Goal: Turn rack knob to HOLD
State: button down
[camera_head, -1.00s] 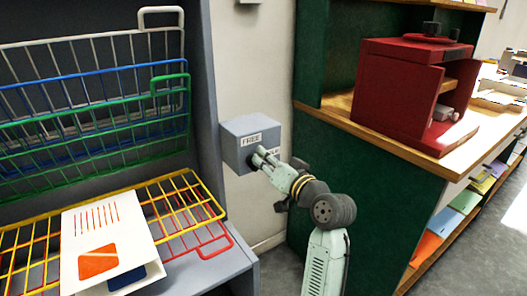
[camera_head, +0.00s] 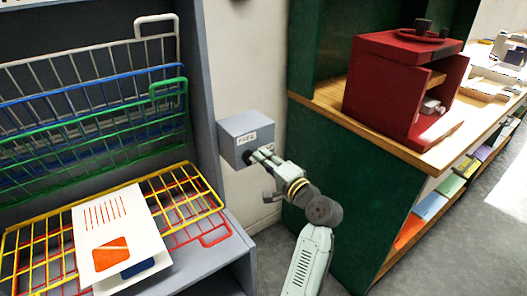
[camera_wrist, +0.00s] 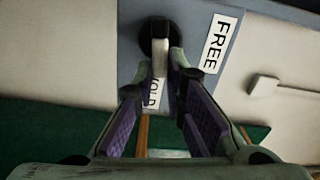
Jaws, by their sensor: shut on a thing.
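The rack knob has a dark round base (camera_wrist: 154,30) and a pale bar-shaped handle (camera_wrist: 160,58) in the wrist view. It sits on a grey box (camera_head: 238,127) on the wall beside the rack. A FREE label (camera_wrist: 215,43) is right of the knob in the wrist view. A HOLD label (camera_wrist: 152,92) lies below it, partly hidden. My gripper (camera_wrist: 168,62) is shut on the handle, one finger on each side. In the head view my gripper (camera_head: 258,156) reaches the box front and covers most of the knob.
A grey rack with coloured wire shelves (camera_head: 160,200) stands left of the box, a white card (camera_head: 120,232) on its yellow shelf. To the right is a green cabinet (camera_head: 325,190) with a wooden counter and red box unit (camera_head: 380,85). Floor shows between them.

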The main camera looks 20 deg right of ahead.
jog(key=shift+f+m+p, duration=0.15)
jog(key=shift+m+p, duration=0.4)
jog(key=shift+m, duration=0.25)
jog(key=shift+f, duration=0.1)
jog(key=c, duration=1.6)
grip_release()
jog(key=shift+c, duration=0.2)
jog(key=shift+d, duration=0.1)
jog(key=v, duration=1.2)
